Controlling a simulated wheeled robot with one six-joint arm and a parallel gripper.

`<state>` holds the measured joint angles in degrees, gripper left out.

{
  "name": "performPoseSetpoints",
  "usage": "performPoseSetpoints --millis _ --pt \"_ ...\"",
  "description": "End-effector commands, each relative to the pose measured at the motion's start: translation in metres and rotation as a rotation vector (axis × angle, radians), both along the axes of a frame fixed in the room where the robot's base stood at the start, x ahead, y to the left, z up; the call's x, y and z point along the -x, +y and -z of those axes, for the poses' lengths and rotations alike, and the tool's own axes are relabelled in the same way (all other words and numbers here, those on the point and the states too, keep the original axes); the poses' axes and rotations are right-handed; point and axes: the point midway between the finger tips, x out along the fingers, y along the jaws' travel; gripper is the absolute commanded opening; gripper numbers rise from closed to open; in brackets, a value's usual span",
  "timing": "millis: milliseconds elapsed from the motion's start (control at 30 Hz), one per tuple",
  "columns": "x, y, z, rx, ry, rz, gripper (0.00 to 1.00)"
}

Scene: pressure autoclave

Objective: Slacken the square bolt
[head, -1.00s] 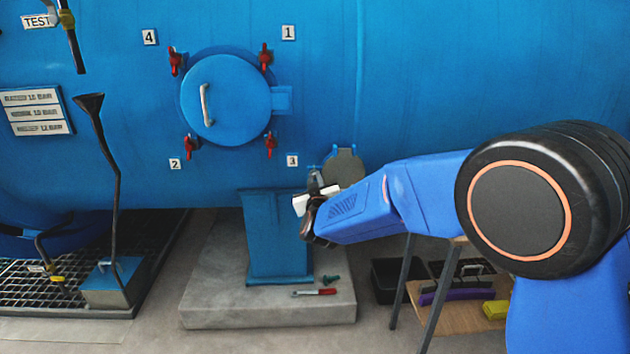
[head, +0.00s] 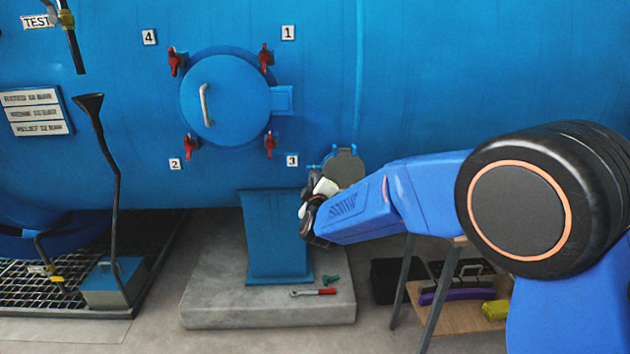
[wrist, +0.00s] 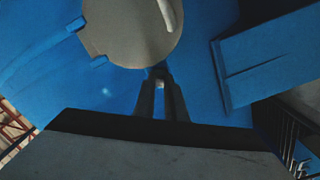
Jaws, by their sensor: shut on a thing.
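My gripper (head: 314,200) is beside the lower edge of a small round grey cover (head: 345,168) on the blue vessel, above the blue support leg. In the wrist view, its two dark fingers (wrist: 160,76) point at the vessel wall just below the cover (wrist: 130,32). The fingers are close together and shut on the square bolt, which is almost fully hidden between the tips. In the head view the gripper hides the bolt.
A large round hatch (head: 228,100) with red clamps is to the upper left. The blue support leg (head: 277,235) stands on a concrete plinth (head: 215,300). A table leg (head: 440,300) stands at right.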

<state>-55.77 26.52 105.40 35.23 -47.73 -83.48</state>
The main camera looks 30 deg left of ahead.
Motion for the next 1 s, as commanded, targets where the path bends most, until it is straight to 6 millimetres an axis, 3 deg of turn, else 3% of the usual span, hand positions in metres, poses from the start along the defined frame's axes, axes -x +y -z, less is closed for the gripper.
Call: performPoseSetpoints --millis 533,567,600,1000 --pt "0.0006 0.0000 0.0020 0.023 -0.010 -0.001 0.00" --pt "0.0006 0.0001 0.0021 0.023 -0.010 -0.001 0.16" --pt "0.0006 0.0000 0.0020 0.023 -0.010 -0.001 0.19" --pt "0.0064 -0.0030 -0.0001 0.020 -0.011 -0.001 0.19"
